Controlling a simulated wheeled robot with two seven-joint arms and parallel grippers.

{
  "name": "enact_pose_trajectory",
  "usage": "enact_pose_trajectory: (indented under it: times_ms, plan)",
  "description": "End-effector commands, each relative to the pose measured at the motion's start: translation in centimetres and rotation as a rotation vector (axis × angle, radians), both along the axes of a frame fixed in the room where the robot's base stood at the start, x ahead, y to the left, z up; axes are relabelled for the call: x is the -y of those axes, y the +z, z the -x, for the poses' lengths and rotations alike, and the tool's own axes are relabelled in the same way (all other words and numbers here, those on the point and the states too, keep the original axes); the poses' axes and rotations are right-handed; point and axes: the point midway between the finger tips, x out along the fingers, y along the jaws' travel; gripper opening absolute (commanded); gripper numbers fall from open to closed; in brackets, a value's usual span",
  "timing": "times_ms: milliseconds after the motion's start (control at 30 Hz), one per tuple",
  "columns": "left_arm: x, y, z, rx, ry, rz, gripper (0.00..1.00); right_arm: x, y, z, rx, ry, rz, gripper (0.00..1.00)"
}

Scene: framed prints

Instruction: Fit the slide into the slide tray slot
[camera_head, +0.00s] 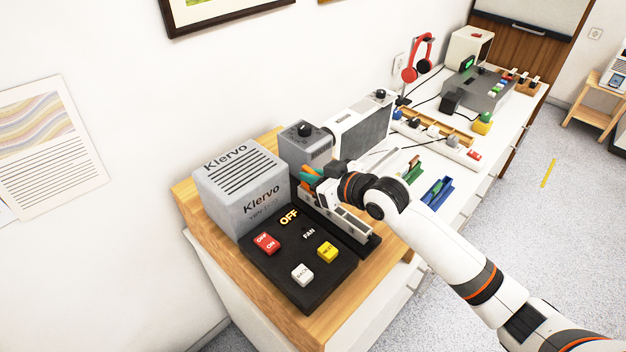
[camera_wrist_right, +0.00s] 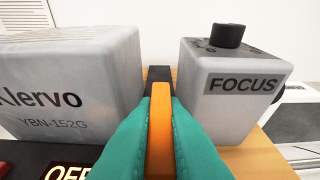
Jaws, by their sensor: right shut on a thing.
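My right gripper (camera_head: 311,177) is at the slide projector, beside the grey focus block. In the right wrist view its teal fingertips (camera_wrist_right: 160,140) are shut on a thin orange slide (camera_wrist_right: 160,125), which stands upright between them. The slide points at the gap between the Klervo housing (camera_wrist_right: 70,85) and the FOCUS block (camera_wrist_right: 235,95). A dark part (camera_wrist_right: 158,73) shows behind it in that gap. The long grey slide tray (camera_head: 350,222) lies along the black control base, partly hidden by my gripper. Whether the slide touches a slot cannot be told. My left gripper is out of view.
The black control panel (camera_head: 290,285) with red, yellow and white buttons is in front of the Klervo housing (camera_head: 240,187). A blue holder (camera_head: 437,193), a green holder (camera_head: 411,168) and other devices stand farther along the white counter. The panel's front is clear.

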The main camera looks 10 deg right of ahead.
Motion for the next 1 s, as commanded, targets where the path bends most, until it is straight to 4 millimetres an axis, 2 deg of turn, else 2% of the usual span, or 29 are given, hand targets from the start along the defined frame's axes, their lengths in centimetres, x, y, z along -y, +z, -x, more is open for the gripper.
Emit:
enact_pose_trajectory:
  times_ms: [33,267,300,400,433,767,867,1000]
  plan:
    - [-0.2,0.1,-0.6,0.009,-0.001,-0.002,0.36,0.1,-2.0,0.4,-0.034,-0.001,0.014,0.00]
    - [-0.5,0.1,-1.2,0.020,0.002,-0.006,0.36,0.1,-2.1,0.3,-0.028,0.000,0.012,0.00]
    - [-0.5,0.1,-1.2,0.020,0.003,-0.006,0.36,0.1,-2.1,0.3,-0.027,0.000,0.012,0.13]
    - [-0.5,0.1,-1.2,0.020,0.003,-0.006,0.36,0.0,-2.0,0.3,-0.026,0.000,0.011,0.30]
    - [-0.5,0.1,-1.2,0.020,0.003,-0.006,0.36,0.1,-2.0,0.3,-0.026,0.000,0.011,0.32]
    - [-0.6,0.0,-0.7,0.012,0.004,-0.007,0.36,0.3,-1.8,0.5,-0.024,-0.001,0.011,0.32]
    - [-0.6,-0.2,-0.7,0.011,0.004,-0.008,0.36,0.9,-1.5,1.4,-0.025,-0.002,0.011,0.32]
    - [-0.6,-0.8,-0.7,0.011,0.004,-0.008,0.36,2.3,-0.5,3.5,-0.024,-0.001,0.013,0.32]
